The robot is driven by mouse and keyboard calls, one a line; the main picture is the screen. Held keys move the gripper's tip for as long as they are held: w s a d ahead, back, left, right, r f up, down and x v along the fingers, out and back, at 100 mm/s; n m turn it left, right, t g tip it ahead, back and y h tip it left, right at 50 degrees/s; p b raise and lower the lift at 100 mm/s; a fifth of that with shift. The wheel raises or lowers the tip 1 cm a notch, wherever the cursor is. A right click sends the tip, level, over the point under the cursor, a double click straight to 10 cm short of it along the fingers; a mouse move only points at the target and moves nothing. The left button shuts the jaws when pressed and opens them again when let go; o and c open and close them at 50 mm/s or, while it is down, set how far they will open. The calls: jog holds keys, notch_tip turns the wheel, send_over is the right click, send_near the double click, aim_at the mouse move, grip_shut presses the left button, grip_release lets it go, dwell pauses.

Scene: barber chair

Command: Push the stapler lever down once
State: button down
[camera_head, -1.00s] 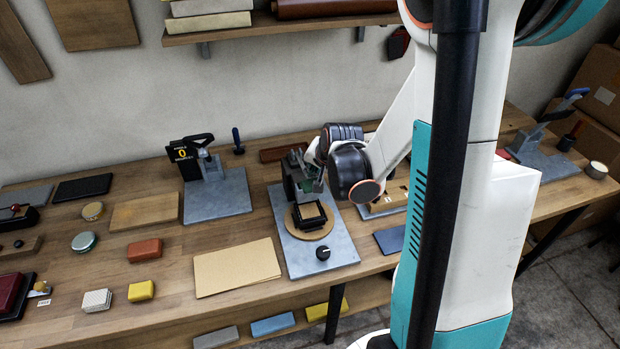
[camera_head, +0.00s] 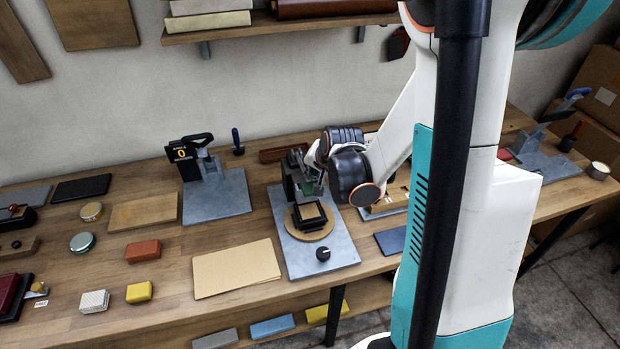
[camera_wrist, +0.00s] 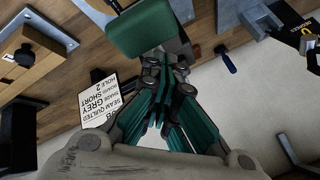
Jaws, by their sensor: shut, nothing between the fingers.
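I cannot tell for sure which bench tool is the stapler. A grey press with a black handle (camera_head: 203,138) stands at the back, its handle raised beside a counter showing 0. A press with a blue handle (camera_head: 575,93) stands at the far right, with the handle raised. My gripper (camera_wrist: 166,66) is shut and empty, at the dark upright of the middle press (camera_head: 292,178). In the wrist view the fingers point at a green block (camera_wrist: 140,28); I cannot tell if they touch. My wrist hides part of this press.
The middle press has a round wooden plate (camera_head: 327,231) and a knob (camera_head: 323,254). A tan sheet (camera_head: 236,268) lies left of it. A red block (camera_head: 143,250) and a yellow block (camera_head: 139,291) lie further left. A shelf (camera_head: 240,34) hangs above.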

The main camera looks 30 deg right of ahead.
jog(key=shift+s+f+b, duration=0.1)
jog(key=shift+f+b, duration=0.7)
jog(key=shift+f, duration=0.05)
dwell(0.7)
jog(key=shift+r, duration=0.15)
dwell(0.5)
jog(key=shift+w+r+p, duration=0.15)
jog(key=shift+r+p, duration=0.5)
jog(key=shift+r, duration=0.3)
jog(key=shift+w+r+p, duration=0.15)
jog(key=shift+r+p, duration=0.5)
jog(key=shift+r, duration=0.25)
jog(key=r+p, duration=0.2)
jog(key=r, duration=0.1)
jog(key=r+p, duration=0.1)
jog(key=r, duration=0.1)
jog(key=shift+w+d, duration=0.15)
jog(key=shift+w, duration=0.25)
